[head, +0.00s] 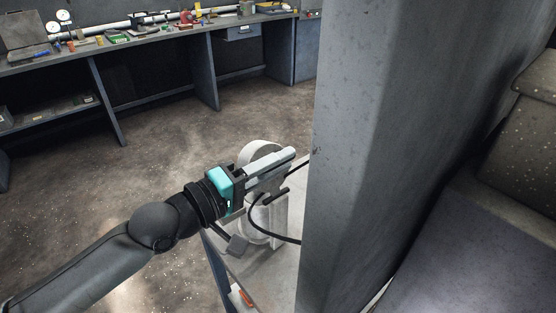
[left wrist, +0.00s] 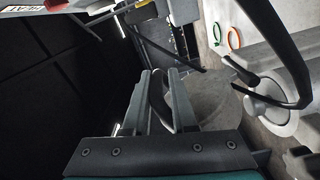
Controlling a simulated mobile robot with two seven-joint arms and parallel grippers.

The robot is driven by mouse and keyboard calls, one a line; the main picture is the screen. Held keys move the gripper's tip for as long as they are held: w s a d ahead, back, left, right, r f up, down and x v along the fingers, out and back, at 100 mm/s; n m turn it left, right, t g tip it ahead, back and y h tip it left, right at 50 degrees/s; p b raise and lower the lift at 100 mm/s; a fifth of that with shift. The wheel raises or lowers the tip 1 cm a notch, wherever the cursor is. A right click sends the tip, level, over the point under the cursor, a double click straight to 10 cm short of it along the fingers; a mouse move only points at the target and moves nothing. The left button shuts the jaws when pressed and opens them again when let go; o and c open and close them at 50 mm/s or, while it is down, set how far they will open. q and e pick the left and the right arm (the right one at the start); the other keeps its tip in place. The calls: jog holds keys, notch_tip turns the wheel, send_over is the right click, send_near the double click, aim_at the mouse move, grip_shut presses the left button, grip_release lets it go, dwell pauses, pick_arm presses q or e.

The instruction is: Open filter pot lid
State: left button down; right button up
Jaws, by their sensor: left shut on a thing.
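My left gripper (head: 275,172) reaches in from the left in the head view, at a pale machine (head: 277,210) beside a big grey pillar. A pale round part (head: 261,147), which looks like the filter pot lid, shows just behind the gripper, and the fingers cover part of it. In the left wrist view, the two grey fingers (left wrist: 160,97) have a thin curved edge (left wrist: 158,92) between them. The gripper is shut on this edge, which looks like the lid's rim. How far the lid is raised cannot be told. My right gripper is not in view.
The grey pillar (head: 365,130) stands close on the right. A black hose (head: 262,226) curves beside the gripper. A workbench (head: 150,37) with tools and gauges runs along the back. The floor (head: 150,150) between is clear.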

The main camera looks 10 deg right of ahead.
pick_arm(q)
jog(key=shift+r, duration=0.6)
jog(key=shift+s+d+f+m+p, duration=0.45)
jog(key=shift+s+m+p, duration=0.3)
jog(key=shift+m, duration=0.5)
jog(key=shift+s+d+f+m+p, duration=0.3)
jog(key=shift+s+d+m+p, duration=0.4)
jog(key=shift+m, duration=0.5)
jog(key=shift+s+d+f+m+p, duration=0.25)
jog(key=shift+s+f+m+p, duration=0.25)
jog(key=shift+m+p, duration=0.6)
jog(key=shift+s, duration=0.1)
jog(key=c, duration=0.8)
grip_release()
jog(key=shift+s, duration=0.1)
jog(key=shift+c, duration=0.2)
jog(key=shift+f, duration=0.1)
jog(key=shift+f, duration=0.1)
